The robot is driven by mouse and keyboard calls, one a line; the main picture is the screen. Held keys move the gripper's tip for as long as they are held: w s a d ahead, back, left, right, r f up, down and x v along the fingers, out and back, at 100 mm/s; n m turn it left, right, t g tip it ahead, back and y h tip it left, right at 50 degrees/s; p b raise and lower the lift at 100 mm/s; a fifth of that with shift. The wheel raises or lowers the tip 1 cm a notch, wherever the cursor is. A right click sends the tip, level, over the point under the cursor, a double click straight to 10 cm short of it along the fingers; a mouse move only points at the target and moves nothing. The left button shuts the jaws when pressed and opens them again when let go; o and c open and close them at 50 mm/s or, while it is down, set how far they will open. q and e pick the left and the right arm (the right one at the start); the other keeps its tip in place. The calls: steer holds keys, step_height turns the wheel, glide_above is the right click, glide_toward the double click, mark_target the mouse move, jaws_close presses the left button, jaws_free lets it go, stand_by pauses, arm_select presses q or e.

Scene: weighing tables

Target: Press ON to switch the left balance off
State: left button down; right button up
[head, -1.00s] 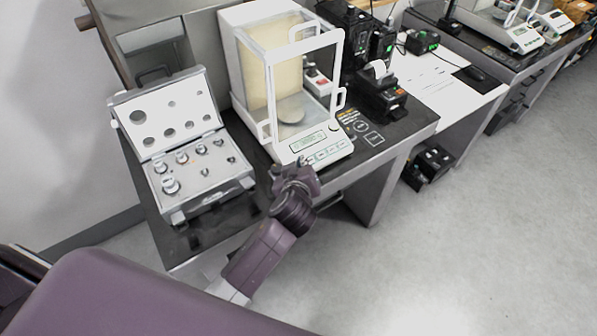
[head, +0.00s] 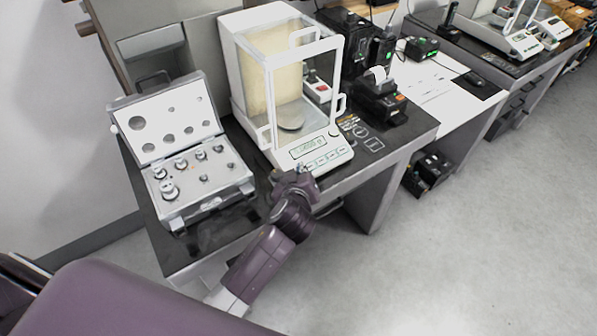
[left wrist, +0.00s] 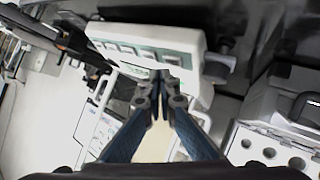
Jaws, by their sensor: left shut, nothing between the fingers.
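The left balance (head: 262,132) is a white weighing unit with a glass draft shield. It stands on the dark table. Its front panel has a small display (head: 308,147) with dark characters too small to read, and a row of green-marked keys (head: 328,157) below it. My left gripper (head: 301,170) is at the left end of this key row, by the panel's front edge. In the left wrist view, its shut, empty fingers (left wrist: 161,82) point at the white panel (left wrist: 150,38). I cannot tell whether the tips touch a key; the ON label is not legible.
An open case of weights (head: 205,185) stands left of the balance. A black printer (head: 380,100) and other black devices stand to its right and behind. Another balance (head: 520,42) is on the far right table.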

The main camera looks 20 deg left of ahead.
arm_select(q)
steer(key=shift+f, duration=0.2)
stand_by(0.4)
steer(key=shift+w+a+f+b, duration=0.1)
steer(key=shift+a+f+b, duration=0.1)
steer(key=shift+b, duration=0.1)
steer(key=shift+f+b, duration=0.3)
steer(key=shift+f, duration=0.1)
stand_by(0.5)
stand_by(0.4)
steer(key=shift+d+r+p, duration=0.2)
steer(key=shift+r+p, duration=0.45)
steer(key=shift+r, duration=0.1)
steer(key=r+p, duration=0.1)
steer(key=s+d+r+p, duration=0.1)
steer(key=r, duration=0.1)
steer(key=r+p, duration=0.1)
steer(key=p, duration=0.1)
steer(key=shift+s+d+r, duration=0.2)
steer(key=shift+r, duration=0.15)
stand_by(0.4)
